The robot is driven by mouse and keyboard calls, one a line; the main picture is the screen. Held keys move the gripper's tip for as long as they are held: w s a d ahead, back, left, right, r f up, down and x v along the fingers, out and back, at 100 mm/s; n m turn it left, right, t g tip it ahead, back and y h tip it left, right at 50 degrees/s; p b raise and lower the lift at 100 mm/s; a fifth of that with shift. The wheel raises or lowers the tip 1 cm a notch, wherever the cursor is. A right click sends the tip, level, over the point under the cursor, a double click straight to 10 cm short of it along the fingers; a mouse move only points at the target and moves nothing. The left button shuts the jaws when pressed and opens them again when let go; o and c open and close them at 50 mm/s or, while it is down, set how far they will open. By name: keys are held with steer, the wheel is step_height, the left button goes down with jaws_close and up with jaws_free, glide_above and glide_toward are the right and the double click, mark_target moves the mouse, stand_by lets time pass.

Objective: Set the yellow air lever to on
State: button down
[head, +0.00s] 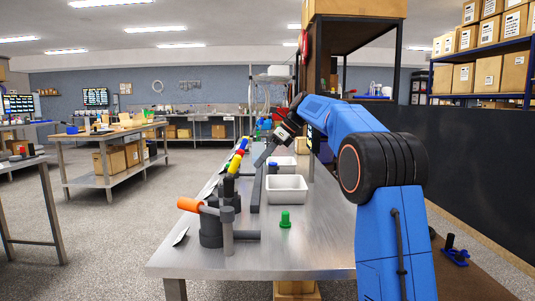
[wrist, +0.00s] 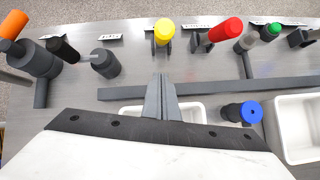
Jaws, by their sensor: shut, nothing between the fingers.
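The yellow air lever (wrist: 164,32) stands near the far edge of the steel bench in the wrist view, on a dark mount with a small label plate behind it. In the head view its yellow handle (head: 235,163) leans between a black handle and a red one. My gripper (wrist: 161,80) is shut and empty, its fingertips pointing at the lever with a gap between them. In the head view my gripper (head: 259,163) is just right of the lever. The label text is too small to read, so I cannot tell the lever's setting.
A red lever (wrist: 226,30) is right of the yellow one; a black lever (wrist: 62,48) and an orange-handled valve (wrist: 12,25) are left. A dark rail (wrist: 205,89) crosses the bench. A blue knob (wrist: 251,112) and white tray (wrist: 283,140) are at right. A green-capped peg (head: 285,219) stands in front.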

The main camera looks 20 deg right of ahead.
steer(key=shift+w+a, duration=0.4)
steer(key=shift+a, duration=0.35)
steer(key=shift+w+a, duration=0.4)
steer(key=shift+a, duration=0.35)
steer(key=shift+w+a, duration=0.4)
steer(key=shift+a, duration=0.35)
steer(key=shift+s+a, duration=0.1)
steer(key=shift+a, duration=0.05)
